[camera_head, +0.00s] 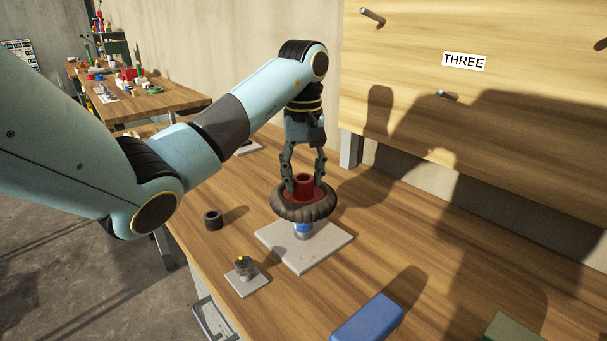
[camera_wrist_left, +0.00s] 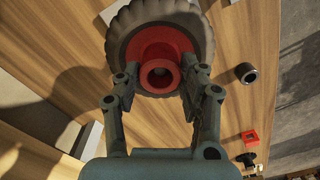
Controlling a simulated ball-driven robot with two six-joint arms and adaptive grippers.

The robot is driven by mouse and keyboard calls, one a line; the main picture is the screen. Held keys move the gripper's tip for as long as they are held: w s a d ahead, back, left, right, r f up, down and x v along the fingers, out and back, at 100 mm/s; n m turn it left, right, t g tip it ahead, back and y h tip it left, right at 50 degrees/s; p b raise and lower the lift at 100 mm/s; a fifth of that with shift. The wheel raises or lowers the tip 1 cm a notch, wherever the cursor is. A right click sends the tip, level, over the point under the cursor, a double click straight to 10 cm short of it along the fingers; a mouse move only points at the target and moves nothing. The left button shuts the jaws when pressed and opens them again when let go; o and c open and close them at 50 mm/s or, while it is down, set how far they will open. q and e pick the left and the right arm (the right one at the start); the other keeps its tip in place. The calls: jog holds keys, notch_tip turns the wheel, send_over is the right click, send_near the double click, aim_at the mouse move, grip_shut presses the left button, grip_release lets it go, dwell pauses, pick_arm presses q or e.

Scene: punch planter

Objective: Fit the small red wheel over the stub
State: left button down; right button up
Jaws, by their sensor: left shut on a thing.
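The small red wheel (camera_head: 304,185) has a red hub with a hollow collar and a dark knobbly tyre. It also shows at the top of the left wrist view (camera_wrist_left: 160,50). My left gripper (camera_head: 304,182) points down and is shut on the hub collar. The wheel lies roughly level directly above the stub (camera_head: 303,230), a short blue and metal post on a pale square plate (camera_head: 335,240). The wheel hides the stub's top, so I cannot tell whether it is around the stub or just above it. My right gripper is not in view.
A black ring (camera_head: 212,220) and a small plate with a metal fitting (camera_head: 244,268) stand left of the stub plate. A blue block (camera_head: 367,319) and a green block (camera_head: 515,328) lie at the front. A wooden board with pegs (camera_head: 480,100) rises behind.

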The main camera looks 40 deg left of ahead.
aim_at(303, 189)
pick_arm(q)
jog(key=shift+f+b, duration=1.35)
jog(key=shift+f, duration=0.3)
jog(key=c, duration=0.7)
grip_release()
jog(key=shift+o, duration=0.2)
